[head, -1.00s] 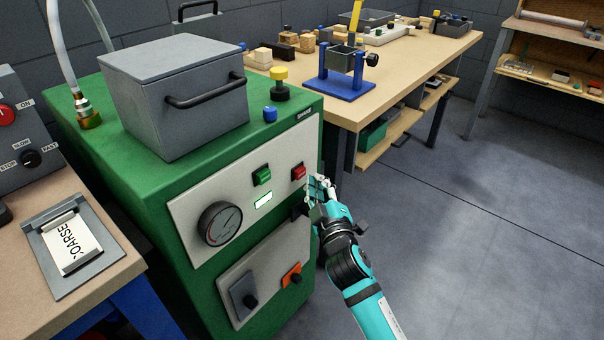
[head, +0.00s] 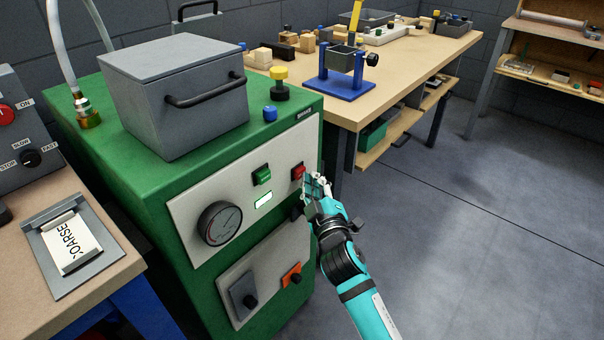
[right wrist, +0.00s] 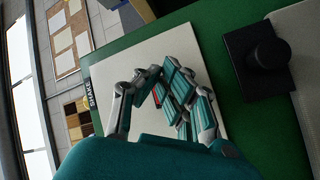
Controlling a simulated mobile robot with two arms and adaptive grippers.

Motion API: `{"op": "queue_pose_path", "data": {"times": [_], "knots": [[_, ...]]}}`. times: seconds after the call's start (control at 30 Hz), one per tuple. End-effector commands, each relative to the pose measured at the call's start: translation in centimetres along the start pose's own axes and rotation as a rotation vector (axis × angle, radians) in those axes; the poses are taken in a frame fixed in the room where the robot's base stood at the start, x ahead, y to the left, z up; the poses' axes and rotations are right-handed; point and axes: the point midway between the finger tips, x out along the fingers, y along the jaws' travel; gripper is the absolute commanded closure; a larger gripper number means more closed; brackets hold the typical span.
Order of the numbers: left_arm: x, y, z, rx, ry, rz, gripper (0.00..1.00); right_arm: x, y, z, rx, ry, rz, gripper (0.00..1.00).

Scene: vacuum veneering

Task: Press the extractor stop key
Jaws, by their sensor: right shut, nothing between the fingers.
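The extractor is a green cabinet (head: 120,160) with a white control panel (head: 232,224) on its front. A red key (head: 298,172) is at the panel's upper right, and a green key (head: 262,175) is to its left. My right gripper (head: 318,182) is shut and empty, just right of the red key in the head view. In the right wrist view its fingers (right wrist: 158,88) are in front of the white panel, with a sliver of red showing between them. I cannot tell whether the fingertips touch the key. My left gripper is not in view.
A gauge (head: 220,223) and a lit display (head: 264,200) are on the same panel. Below are a grey switch (head: 243,297) and an orange switch (head: 291,275) with black knobs. A wooden workbench (head: 408,72) stands behind. The floor at right is clear.

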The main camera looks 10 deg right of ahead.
Motion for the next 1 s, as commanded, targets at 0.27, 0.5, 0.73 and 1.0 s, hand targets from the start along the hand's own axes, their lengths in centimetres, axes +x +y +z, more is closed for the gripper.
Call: {"op": "queue_pose_path", "data": {"times": [0.27, 0.5, 0.73, 1.0], "knots": [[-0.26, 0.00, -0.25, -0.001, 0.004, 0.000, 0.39, 0.29, -0.13, -0.18, 0.000, 0.001, 0.001, 1.00], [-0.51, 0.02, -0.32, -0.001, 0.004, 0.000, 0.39, 0.52, -0.24, -0.32, 0.000, 0.001, 0.001, 1.00], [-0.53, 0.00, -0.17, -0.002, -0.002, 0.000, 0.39, 0.56, -0.26, -0.35, 0.000, 0.001, 0.001, 1.00], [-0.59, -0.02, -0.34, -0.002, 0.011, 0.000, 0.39, 0.18, -0.04, -0.17, 0.000, 0.000, 0.000, 1.00]]}}
